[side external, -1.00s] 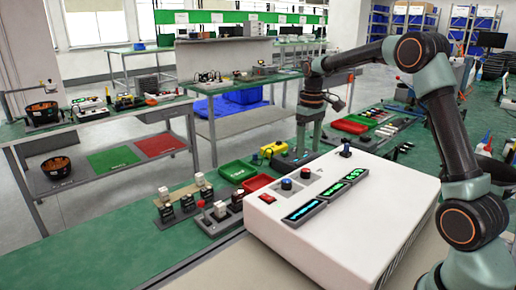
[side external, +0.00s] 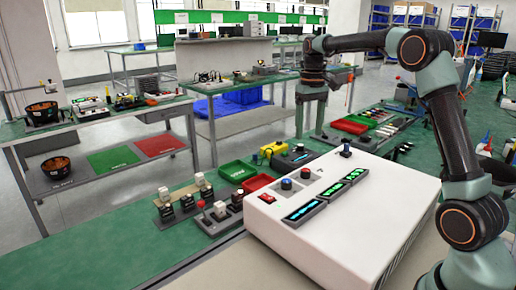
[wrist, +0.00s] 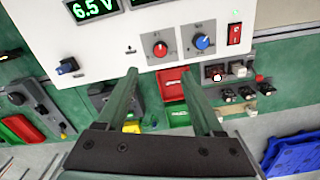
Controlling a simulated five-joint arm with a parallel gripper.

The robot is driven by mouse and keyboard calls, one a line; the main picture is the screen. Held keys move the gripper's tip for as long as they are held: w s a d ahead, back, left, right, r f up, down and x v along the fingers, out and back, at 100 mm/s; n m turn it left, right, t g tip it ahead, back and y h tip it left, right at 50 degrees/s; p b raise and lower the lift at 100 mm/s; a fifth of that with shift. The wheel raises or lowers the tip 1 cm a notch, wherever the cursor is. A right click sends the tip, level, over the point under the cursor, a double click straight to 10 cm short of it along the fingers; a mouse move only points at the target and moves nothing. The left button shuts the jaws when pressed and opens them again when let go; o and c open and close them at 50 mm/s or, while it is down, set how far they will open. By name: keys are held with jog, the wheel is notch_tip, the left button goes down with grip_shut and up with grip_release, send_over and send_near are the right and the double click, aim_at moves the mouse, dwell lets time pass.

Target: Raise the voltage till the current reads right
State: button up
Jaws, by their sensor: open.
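A white power supply box (side external: 370,205) stands on the bench in the side external view. Its top has a red knob (wrist: 159,49), a blue knob (wrist: 202,42), a red switch (wrist: 234,33) and lit displays (side external: 304,212). In the wrist view one display (wrist: 95,8) reads 6.5 V in green; another is cut off by the top edge. My gripper (wrist: 160,71) is open and empty. In the wrist view its fingertips appear below the red knob, apart from it.
A red tray (side external: 257,183) and a green tray (side external: 238,171) lie beyond the box. Small switch modules (side external: 220,219) stand to its left. A dark device (side external: 295,157) and a yellow item (side external: 272,147) are behind. The green bench front-left is clear.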

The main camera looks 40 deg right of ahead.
aim_at(305, 170)
notch_tip(305, 170, down, 12)
jog(key=m, duration=0.7)
jog(key=shift+a+f, duration=0.1)
jog(key=shift+f, duration=0.1)
grip_shut()
